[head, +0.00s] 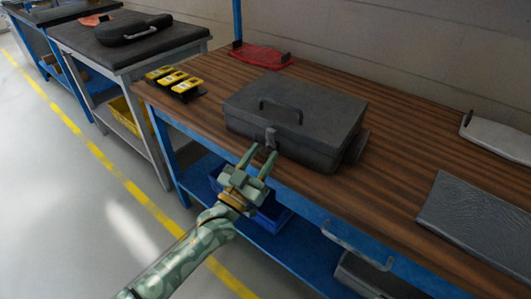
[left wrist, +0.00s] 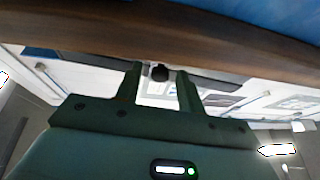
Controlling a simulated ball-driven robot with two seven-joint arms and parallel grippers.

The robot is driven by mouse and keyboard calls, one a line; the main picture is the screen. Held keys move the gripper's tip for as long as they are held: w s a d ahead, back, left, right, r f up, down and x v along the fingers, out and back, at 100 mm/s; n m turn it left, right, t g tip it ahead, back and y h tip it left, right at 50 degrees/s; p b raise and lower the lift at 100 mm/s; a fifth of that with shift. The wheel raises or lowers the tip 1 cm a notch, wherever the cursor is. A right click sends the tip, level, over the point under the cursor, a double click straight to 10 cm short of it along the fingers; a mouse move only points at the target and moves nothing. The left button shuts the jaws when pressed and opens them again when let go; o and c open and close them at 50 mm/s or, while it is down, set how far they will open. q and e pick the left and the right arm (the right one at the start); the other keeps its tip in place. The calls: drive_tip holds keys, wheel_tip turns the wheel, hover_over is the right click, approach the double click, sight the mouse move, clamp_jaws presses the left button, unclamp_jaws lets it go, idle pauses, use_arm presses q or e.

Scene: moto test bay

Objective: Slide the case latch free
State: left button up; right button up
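The dark grey case (head: 295,118) lies closed on the wooden bench top, its carry handle (head: 280,108) on the lid. Its grey latch (head: 270,137) sits on the front face, near the bench's front edge. My left gripper (head: 262,152) is open, its two fingers pointing at the latch from just in front and below. In the left wrist view the left gripper (left wrist: 160,78) shows spread fingers with a small dark knob between them. I cannot tell whether that knob is the latch or whether anything touches. My right gripper is out of view.
The brown bench top (head: 405,130) has a blue frame. Yellow-and-black devices (head: 173,78) stand left of the case, a red tray (head: 262,56) behind it, a dark textured mat (head: 480,222) to the right. A blue bin (head: 272,214) sits on the lower shelf.

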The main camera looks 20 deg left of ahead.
use_arm(q)
drive_tip(key=shift+x, duration=0.75)
drive_tip(key=shift+w, duration=0.1)
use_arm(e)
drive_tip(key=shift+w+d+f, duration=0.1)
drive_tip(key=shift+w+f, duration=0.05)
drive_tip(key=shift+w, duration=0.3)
use_arm(q)
clamp_jaws()
drive_tip(key=a, duration=0.1)
drive_tip(key=w+a, duration=0.1)
drive_tip(key=a, duration=0.1)
drive_tip(key=shift+a, duration=0.15)
unclamp_jaws()
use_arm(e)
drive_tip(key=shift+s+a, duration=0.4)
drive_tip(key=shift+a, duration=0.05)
